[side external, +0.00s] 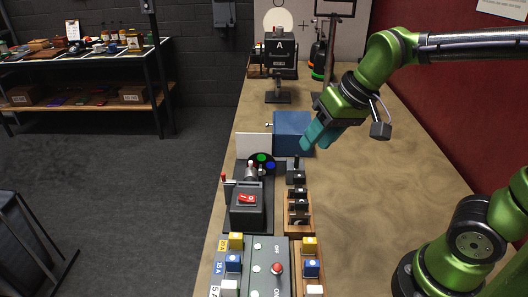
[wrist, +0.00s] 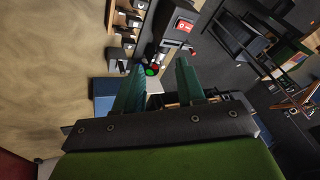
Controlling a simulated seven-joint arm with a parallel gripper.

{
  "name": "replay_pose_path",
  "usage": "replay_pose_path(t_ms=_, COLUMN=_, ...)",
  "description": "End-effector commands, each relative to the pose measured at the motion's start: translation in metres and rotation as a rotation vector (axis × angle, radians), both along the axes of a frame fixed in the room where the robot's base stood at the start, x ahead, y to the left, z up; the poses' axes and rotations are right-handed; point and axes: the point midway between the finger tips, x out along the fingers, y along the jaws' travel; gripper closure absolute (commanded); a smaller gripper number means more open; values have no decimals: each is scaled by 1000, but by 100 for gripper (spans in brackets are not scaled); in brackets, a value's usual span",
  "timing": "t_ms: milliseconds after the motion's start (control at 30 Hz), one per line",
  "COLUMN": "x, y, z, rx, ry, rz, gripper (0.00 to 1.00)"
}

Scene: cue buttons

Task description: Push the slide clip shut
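A wooden rail (side external: 312,213) on the bench carries several small dark clip-like pieces (side external: 298,205). I cannot tell which of them is the slide clip, or whether it is open or shut. The rail's dark pieces also show at the top of the wrist view (wrist: 127,22). My gripper (side external: 312,143) is in the air above the bench, beside the blue box (side external: 290,128) and behind the rail. In the wrist view its two teal fingers (wrist: 160,80) are apart with nothing between them. It is not touching the rail.
A dark box with a red switch (side external: 246,198) stands left of the rail. A disc with coloured spots (side external: 262,163) stands behind it. A grey panel with a red button (side external: 277,268) and several coloured blocks is in front. The bench's right side (side external: 385,190) is clear.

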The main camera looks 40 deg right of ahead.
Motion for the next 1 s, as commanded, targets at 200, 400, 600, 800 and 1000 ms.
replay_pose_path(t_ms=200, x=85, y=29, z=6, rx=-86, ry=150, rz=122, gripper=61)
replay_pose_path(t_ms=400, x=154, y=60, z=-5, rx=-174, ry=271, rz=210, gripper=61)
replay_pose_path(t_ms=600, x=200, y=86, z=-16, rx=-240, ry=359, rz=249, gripper=61)
replay_pose_path(t_ms=800, x=213, y=94, z=6, rx=-249, ry=376, rz=237, gripper=61)
replay_pose_path(t_ms=1000, x=204, y=94, z=9, rx=-238, ry=413, rz=242, gripper=61)
